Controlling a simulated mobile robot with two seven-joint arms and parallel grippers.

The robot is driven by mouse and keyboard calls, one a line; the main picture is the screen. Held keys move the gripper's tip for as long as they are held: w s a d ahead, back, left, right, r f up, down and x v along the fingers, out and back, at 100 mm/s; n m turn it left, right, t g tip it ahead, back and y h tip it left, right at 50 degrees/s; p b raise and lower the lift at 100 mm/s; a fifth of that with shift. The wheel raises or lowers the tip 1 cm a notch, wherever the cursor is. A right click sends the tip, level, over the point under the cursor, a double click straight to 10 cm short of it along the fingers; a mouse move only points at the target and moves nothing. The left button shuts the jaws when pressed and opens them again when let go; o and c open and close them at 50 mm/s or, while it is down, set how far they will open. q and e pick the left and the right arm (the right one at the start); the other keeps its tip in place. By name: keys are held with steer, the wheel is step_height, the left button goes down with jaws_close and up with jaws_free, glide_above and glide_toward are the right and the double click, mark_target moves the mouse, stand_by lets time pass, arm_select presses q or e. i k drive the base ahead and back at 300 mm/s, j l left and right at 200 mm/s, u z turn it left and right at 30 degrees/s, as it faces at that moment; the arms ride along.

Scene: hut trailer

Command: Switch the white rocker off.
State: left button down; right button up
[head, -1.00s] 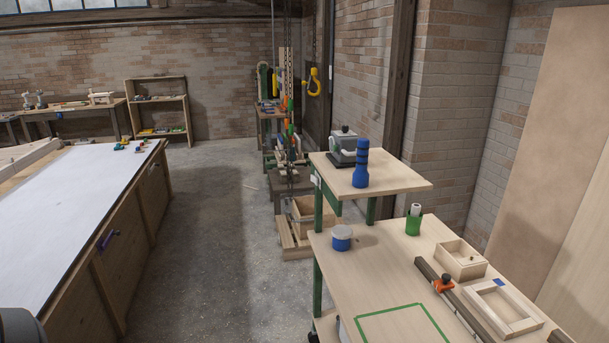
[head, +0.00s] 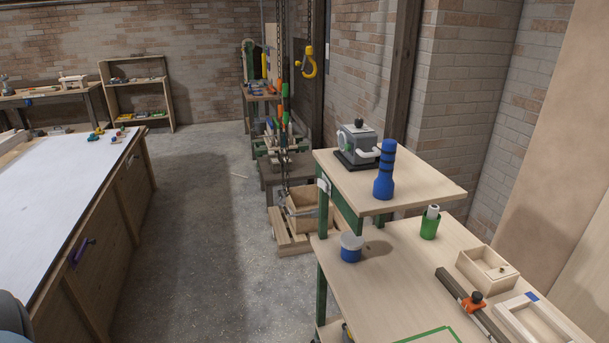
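A small white fitting (head: 323,187) sits on the left side of the green frame, just under the raised wooden shelf (head: 427,186). It may be the white rocker, but it is too small to tell, and so is its on or off position. Neither of my grippers is in view. A rounded grey-blue part at the lower left corner may be part of my arm.
The right workbench (head: 385,280) holds a blue-and-white jar (head: 351,248), a green cup (head: 430,225) and wooden boxes. A blue bottle (head: 385,172) and a grey device (head: 357,143) stand on the shelf. Open floor (head: 210,250) lies left, beside the white-topped table (head: 60,195).

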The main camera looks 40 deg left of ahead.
mark_target(321, 184)
steer(key=i+j, duration=0.15)
steer(key=j, duration=0.25)
steer(key=i+j, duration=0.2)
steer(key=j, duration=0.15)
steer(key=i+j, duration=0.15)
steer(key=j, duration=0.25)
steer(key=i+j, duration=0.2)
steer(key=j, duration=0.15)
steer(key=i+j, duration=0.15)
steer(key=j, duration=0.25)
